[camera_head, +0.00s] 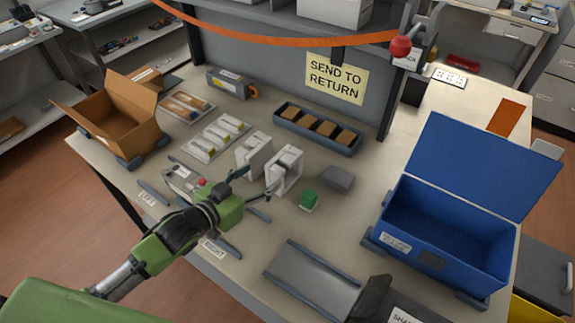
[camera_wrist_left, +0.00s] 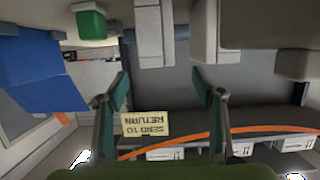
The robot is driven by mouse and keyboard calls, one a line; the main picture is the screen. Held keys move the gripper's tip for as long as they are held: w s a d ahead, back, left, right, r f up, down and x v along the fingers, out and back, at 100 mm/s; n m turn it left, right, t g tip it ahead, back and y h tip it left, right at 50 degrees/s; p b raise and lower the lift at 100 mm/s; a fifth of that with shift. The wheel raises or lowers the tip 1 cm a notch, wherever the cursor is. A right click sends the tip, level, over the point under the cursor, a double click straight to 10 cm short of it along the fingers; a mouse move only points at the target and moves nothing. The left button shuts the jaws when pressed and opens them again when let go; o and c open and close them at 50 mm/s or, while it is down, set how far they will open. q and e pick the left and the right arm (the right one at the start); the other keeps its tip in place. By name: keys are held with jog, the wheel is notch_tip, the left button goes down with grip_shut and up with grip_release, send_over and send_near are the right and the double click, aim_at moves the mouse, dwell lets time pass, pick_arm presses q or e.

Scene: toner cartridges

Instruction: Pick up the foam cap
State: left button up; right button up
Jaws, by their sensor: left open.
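Two pale, upright, blocky pieces that look like foam caps stand side by side mid-table: a left foam cap (camera_head: 251,156) and a right foam cap (camera_head: 282,172). I cannot tell which one the task means. My left gripper (camera_head: 256,184) is open, with its fingers just in front of the two pieces. In the left wrist view, which is upside down, the open left gripper (camera_wrist_left: 160,86) has a pale piece (camera_wrist_left: 153,35) ahead between its fingertips, with nothing held. Another pale block (camera_wrist_left: 205,35) is beside it. My right gripper is not in view.
A green block (camera_head: 309,200) and a grey block (camera_head: 338,179) lie right of the caps. An open blue bin (camera_head: 440,247) stands at right, a cardboard box (camera_head: 120,122) at left. A tray of brown blocks (camera_head: 316,146) and a grey chute (camera_head: 312,281) are nearby.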

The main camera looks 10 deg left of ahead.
aim_at(272, 168)
pick_arm(q)
jog(key=x, duration=0.5)
jog(key=shift+w+p, duration=0.15)
jog(key=shift+p, duration=0.2)
jog(key=shift+w+d+f, duration=0.15)
jog(key=shift+w+d, duration=0.1)
jog(key=shift+w, duration=0.05)
jog(key=shift+w+d, duration=0.1)
jog(key=shift+w, duration=0.2)
jog(key=x, duration=0.2)
jog(key=p+x, duration=0.1)
jog(key=x, duration=0.1)
jog(key=shift+s+d+p, duration=0.1)
jog(key=shift+d+p, duration=0.2)
jog(key=shift+d, duration=0.05)
jog(key=shift+w+d, duration=0.1)
jog(key=shift+w, duration=0.2)
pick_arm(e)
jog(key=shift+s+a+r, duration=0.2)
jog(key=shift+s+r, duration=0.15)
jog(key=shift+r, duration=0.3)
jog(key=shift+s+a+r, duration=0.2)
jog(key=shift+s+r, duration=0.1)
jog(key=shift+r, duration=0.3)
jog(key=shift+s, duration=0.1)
pick_arm(q)
jog(key=c, duration=1.1)
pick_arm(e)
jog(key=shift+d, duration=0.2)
